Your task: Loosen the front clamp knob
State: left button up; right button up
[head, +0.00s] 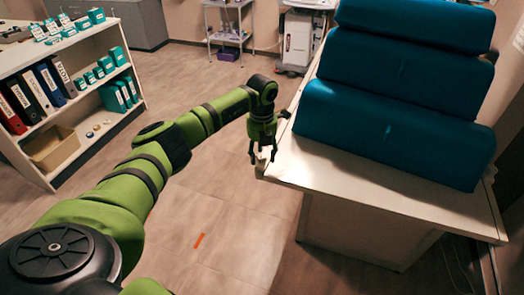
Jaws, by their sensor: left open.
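My left gripper (262,154) is open and points down at the near left corner of the white table (340,183). Its two dark fingers are apart, and a small pale part at the table corner shows between and just below them. I cannot tell whether the fingers touch it. A small dark piece (285,114) sits at the table's left edge, just right of the gripper; I cannot tell whether it is a clamp knob. No knob can be made out clearly, and the gripper may hide it. My right gripper is not in view.
Large teal cushions (390,125) are stacked on the table. A white shelf (75,130) with binders and boxes stands at the left. A trolley (228,35) and a white machine (299,40) stand at the back. The floor is open, with an orange strip (199,240).

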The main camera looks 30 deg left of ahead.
pick_arm(q)
jog(key=shift+f, duration=0.1)
jog(key=shift+c, duration=0.4)
grip_shut()
jog(key=n, duration=0.4)
jog(key=shift+p, duration=0.4)
jog(key=n+p, duration=0.1)
jog(key=n, duration=0.3)
jog(key=shift+n, duration=0.3)
jog(key=n+p, duration=0.2)
jog(key=n, duration=0.2)
jog(key=n+p, duration=0.2)
jog(key=n, duration=0.3)
jog(key=shift+d, duration=0.1)
